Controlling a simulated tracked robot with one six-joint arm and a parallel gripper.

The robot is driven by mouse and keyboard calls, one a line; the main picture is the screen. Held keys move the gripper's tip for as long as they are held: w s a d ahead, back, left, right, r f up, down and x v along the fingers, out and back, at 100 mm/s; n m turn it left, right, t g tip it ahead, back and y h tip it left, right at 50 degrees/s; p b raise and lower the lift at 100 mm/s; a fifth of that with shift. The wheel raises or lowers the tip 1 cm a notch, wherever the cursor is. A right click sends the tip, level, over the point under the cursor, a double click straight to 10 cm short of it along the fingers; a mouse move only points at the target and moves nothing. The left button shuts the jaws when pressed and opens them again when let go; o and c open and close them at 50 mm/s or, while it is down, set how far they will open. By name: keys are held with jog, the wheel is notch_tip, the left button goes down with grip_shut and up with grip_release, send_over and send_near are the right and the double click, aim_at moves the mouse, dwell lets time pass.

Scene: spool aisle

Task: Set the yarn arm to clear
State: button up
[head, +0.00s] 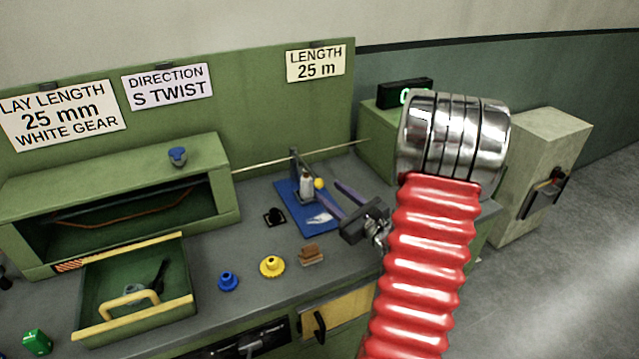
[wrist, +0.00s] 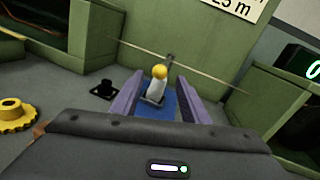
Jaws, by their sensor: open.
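A yellow ball knob (head: 319,183), which looks like the end of the yarn arm, shows beside a white spool-like body (head: 306,186) on a blue base plate (head: 292,206). A dark post stands behind it. In the wrist view the yellow knob (wrist: 160,71) is at the top of the pale body (wrist: 157,88), ahead of my fingers. My gripper (head: 328,190) is open, with its two purple fingers pointing at the blue plate from the right. In the wrist view my gripper (wrist: 157,100) has the knob and body between its fingers, farther off. Contact cannot be told. No "clear" mark is readable.
A thin rod (head: 290,158) runs behind the plate. A black fitting (head: 273,216), blue spool (head: 228,281), yellow gear (head: 271,266) and brown block (head: 312,256) are on the bench. An open drawer (head: 180,265) is at left. A green cabinet with a display (head: 404,94) stands behind my arm.

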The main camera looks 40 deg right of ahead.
aim_at(322, 186)
jog(key=w, duration=0.6)
jog(key=shift+w+d, duration=0.3)
jog(key=shift+w, duration=0.05)
grip_shut()
dwell(0.3)
